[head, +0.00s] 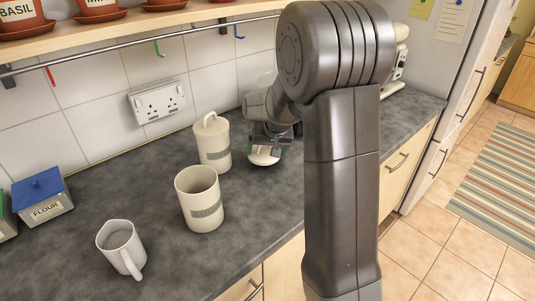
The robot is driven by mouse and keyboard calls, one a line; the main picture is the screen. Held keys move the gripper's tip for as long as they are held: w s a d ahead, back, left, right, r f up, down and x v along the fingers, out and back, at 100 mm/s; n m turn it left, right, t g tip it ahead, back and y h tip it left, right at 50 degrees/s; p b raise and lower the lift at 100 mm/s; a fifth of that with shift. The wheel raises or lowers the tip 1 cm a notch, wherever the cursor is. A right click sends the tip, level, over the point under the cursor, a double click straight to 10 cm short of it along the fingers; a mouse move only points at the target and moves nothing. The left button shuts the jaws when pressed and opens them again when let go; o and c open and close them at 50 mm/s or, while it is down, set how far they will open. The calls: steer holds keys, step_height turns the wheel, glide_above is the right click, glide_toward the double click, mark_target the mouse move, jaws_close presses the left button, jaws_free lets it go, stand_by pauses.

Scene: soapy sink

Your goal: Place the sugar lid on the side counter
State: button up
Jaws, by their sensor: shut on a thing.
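My gripper (266,143) is beyond my arm, over the dark counter (150,185) just right of the lidded canister. It is shut on a round cream lid (263,159), whose near edge shows below the fingers. The lid's top is mostly hidden by the gripper. I cannot tell whether the lid touches the counter. An open cream canister (200,204) with a grey label stands nearer, without a lid. A similar canister (213,150) behind it wears a lid with a loop handle. Neither label is readable.
A white mug (121,248) stands at the front left. A blue-lidded flour box (43,198) is by the wall at left. A white appliance (397,62) stands at the far end, partly behind my arm. Bare counter lies right of the open canister.

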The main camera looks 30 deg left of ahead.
step_height(320, 180, down, 2)
steer(key=shift+f, duration=0.1)
steer(key=shift+f+b, duration=0.25)
steer(key=shift+b, duration=0.05)
steer(key=o, duration=0.7)
steer(key=shift+s, duration=0.1)
steer(key=shift+o, duration=0.2)
steer(key=shift+f, duration=0.1)
steer(key=shift+d, duration=0.1)
